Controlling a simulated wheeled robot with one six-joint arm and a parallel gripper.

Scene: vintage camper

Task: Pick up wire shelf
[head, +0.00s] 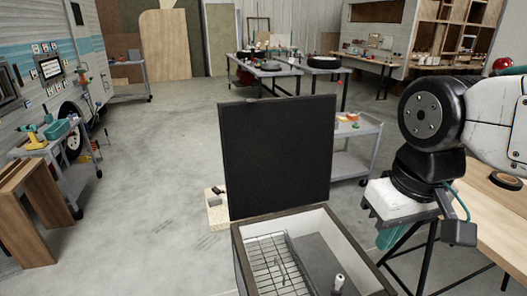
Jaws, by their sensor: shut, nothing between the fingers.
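The wire shelf (262,262) is a grid of thin dark wires inside an open box (240,243) at the bottom centre of the head view. It lies in the left part of the box, and the frame's bottom edge cuts off its near end. The box has a brown rim, pale inner walls and a raised dark lid (277,155). My arm's black joint shows at the right, well apart from the shelf. I cannot make out my gripper's fingers in this view.
A grey block (325,258) fills part of the box right of the shelf. A small upright post (338,284) stands near the front. A grey cart (355,150) is behind the lid. A wooden bench (35,205) stands left. Open floor (150,210) lies between.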

